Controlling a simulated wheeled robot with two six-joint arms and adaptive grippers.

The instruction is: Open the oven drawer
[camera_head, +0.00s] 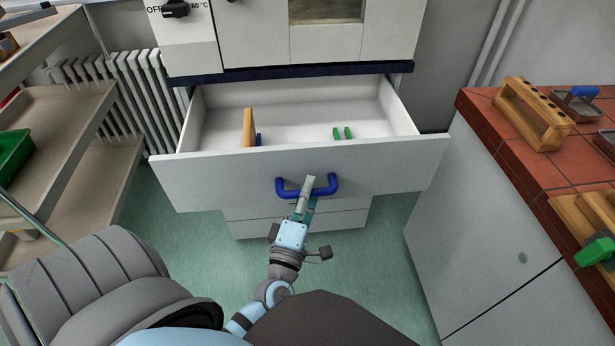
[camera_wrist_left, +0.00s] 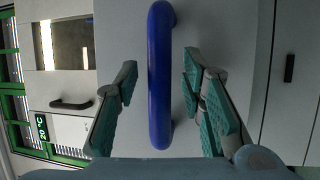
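The oven drawer (camera_head: 215,178) is pulled well out below the oven, and its inside shows. Its blue bar handle (camera_head: 325,190) is on the white front. My left gripper (camera_head: 305,192) is at the handle. In the left wrist view the blue handle (camera_wrist_left: 159,75) runs between the two green-padded fingers of my left gripper (camera_wrist_left: 158,90). The fingers are open, with a visible gap on each side of the bar. My right gripper is in no view.
A wooden piece (camera_head: 249,127) and small green items (camera_head: 342,133) lie in the drawer. A tiled bench (camera_head: 540,160) with a wooden rack (camera_head: 533,112) stands at right. A shelf cart (camera_head: 85,180) and radiator (camera_head: 150,95) stand at left. Green floor is clear between them.

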